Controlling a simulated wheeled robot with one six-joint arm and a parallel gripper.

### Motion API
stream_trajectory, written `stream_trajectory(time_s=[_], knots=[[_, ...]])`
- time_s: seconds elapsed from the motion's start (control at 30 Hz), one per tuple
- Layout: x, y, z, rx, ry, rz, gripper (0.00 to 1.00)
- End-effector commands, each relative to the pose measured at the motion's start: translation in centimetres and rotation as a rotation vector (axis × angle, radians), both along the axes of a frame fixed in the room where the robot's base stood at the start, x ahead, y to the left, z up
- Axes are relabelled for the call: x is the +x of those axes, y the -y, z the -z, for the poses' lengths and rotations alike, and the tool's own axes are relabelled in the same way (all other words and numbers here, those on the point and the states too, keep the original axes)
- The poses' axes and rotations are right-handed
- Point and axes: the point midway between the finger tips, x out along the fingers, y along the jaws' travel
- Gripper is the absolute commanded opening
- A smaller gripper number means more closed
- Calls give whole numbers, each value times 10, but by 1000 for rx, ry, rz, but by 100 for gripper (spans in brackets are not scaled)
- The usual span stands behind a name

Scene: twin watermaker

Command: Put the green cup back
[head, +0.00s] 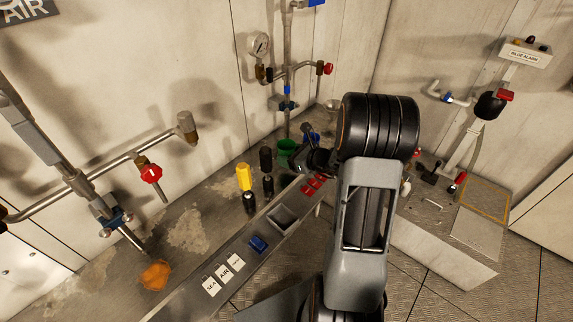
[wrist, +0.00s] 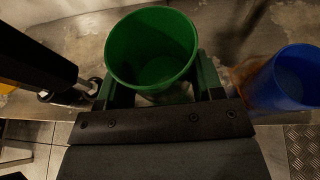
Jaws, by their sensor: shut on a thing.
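The green cup (head: 286,147) is at the back of the bench in the head view. The wrist view shows it upright, open end toward the camera (wrist: 150,48), between the two fingers. My gripper (head: 297,152) is shut on it; in the wrist view the fingers (wrist: 160,90) flank the cup on both sides. I cannot tell whether the cup's base touches the bench. The blue cup (wrist: 295,80) stands right of the green cup, apart from it. In the head view it is partly hidden behind my gripper (head: 311,137).
A yellow bottle (head: 244,177) and several black ones (head: 266,160) stand left of my gripper. Red blocks (head: 312,185), a grey recess (head: 287,217) and a blue block (head: 258,244) lie along the front ledge. A vertical pipe (head: 287,70) rises behind the cups.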

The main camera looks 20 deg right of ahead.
Motion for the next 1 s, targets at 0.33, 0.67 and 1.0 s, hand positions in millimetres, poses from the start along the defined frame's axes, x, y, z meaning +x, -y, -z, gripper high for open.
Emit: stream_trajectory(time_s=[0.33,0.67,1.0], knots=[[9,-6,31,2,-5,0,36],[9,-6,43,0,0,1,36],[9,-6,47,0,0,1,66]])
